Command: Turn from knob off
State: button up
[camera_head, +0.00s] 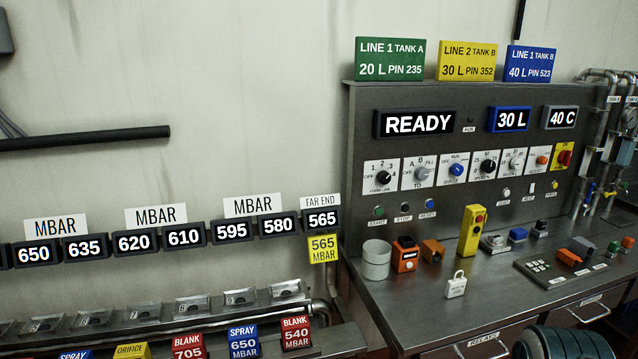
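The from knob (383,178) is a black rotary knob on a white plate at the left end of the knob row on the grey control panel. Its plate carries OFF at the left and numbers around the top and right, with a small caption below that seems to begin with FROM. The knob's pointer is too small to read for sure. A similar grey knob (420,174) labelled TO sits just right of it. My gripper is not in view, and nothing covers the from knob.
The panel display (419,123) reads READY. A grey desk (405,300) juts out below, holding a pale cup (376,262), an orange box (405,255), a yellow pendant (472,231) and a white padlock (456,284). A row of MBAR displays (135,241) runs along the left wall. The air before the knobs is clear.

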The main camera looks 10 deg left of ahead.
aim_at(384, 177)
jog(key=u, duration=0.4)
jog(key=i, duration=1)
